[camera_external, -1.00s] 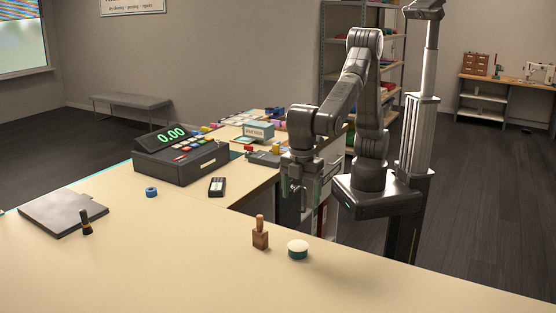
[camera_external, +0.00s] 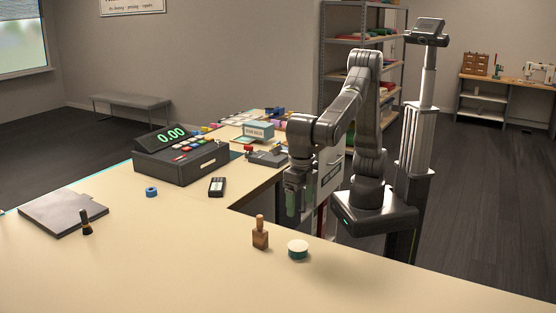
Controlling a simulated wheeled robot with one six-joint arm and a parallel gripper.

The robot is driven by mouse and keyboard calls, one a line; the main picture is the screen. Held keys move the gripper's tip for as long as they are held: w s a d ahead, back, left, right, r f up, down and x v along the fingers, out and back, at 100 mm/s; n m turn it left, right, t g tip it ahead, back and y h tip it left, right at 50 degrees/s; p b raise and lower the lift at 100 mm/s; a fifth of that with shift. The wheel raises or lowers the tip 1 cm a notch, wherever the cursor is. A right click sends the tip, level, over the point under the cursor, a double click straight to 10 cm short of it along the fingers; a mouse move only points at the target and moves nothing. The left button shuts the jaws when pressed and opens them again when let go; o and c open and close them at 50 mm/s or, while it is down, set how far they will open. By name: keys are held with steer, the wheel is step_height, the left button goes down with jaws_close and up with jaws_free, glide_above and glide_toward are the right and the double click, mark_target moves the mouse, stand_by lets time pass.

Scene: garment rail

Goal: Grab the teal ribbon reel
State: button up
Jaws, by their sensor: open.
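The teal ribbon reel (camera_external: 298,250) is a short round disc with a pale top and a teal side. It lies flat near the counter's right edge, just right of a wooden-handled stamp (camera_external: 260,236). My gripper (camera_external: 294,212) points down beyond the counter edge, behind the reel in this view and apart from it. It is open and empty; its fingers are partly hidden by its own body.
The counter (camera_external: 170,260) also bears a cash register (camera_external: 180,155), a black handheld device (camera_external: 217,187), a blue ring (camera_external: 151,192), a brush (camera_external: 86,224) and a dark flat slab (camera_external: 62,213). The counter in front of the reel is clear.

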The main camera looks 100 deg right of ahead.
steer(key=f+n+b, duration=0.1)
steer(key=n+b, duration=0.1)
steer(key=n, duration=0.7)
glide_above(298, 245)
steer(key=f, duration=0.5)
steer(key=f+b, duration=0.1)
steer(key=f, duration=0.2)
steer(key=shift+s+d+f, duration=0.25)
steer(key=shift+f, duration=0.05)
steer(key=shift+w+a+f+p, duration=0.15)
steer(key=shift+f+p, duration=0.1)
steer(key=shift+f, duration=1.15)
steer(key=shift+w+a+f+p, duration=0.1)
steer(key=shift+f+p, duration=0.15)
steer(key=shift+f, duration=1.1)
steer(key=c, duration=1)
